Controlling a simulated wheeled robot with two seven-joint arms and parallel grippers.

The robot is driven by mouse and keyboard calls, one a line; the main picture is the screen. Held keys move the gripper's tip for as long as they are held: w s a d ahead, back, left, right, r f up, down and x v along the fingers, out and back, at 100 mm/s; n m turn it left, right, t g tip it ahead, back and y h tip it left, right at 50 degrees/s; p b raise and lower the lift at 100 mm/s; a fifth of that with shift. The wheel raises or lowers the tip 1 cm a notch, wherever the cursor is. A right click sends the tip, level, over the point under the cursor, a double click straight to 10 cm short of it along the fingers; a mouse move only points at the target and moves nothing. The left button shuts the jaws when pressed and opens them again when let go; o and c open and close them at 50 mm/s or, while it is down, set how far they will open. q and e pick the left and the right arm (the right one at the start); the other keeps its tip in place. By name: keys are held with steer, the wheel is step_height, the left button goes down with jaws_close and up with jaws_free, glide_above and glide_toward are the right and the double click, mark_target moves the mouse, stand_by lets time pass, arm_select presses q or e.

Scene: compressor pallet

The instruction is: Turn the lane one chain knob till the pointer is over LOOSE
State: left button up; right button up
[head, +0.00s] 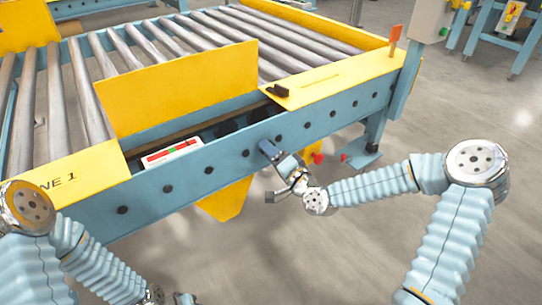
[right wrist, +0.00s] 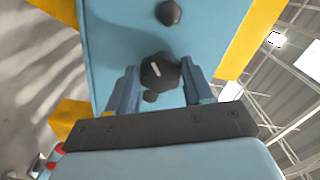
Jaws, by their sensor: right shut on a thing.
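The lane one chain knob (right wrist: 160,72) is a dark faceted knob with a short white line on its face, on the blue side rail. In the right wrist view it sits between the two fingers of my right gripper (right wrist: 162,88), which is shut on it. In the head view my right gripper (head: 268,150) is against the outer face of the rail and hides the knob. A white box with a red and green strip (head: 172,153) sits behind the rail; its lettering and pointer are too small to read. My left gripper (head: 185,298) barely shows at the bottom edge.
The blue side rail (head: 225,165) carries a row of dark bolts. A yellow upright plate (head: 180,85) and a yellow cover (head: 330,80) stand above it. Metal rollers (head: 150,45) lie behind. Red knobs (head: 318,158) show below the rail. The floor in front is clear.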

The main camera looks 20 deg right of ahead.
steer(key=shift+f+n, duration=0.1)
steer(key=shift+n, duration=0.6)
steer(key=shift+b, duration=0.35)
steer(key=o, duration=1)
steer(key=shift+o, duration=0.2)
steer(key=p+v, duration=1.1)
steer(key=v, duration=0.2)
steer(key=shift+s, duration=0.4)
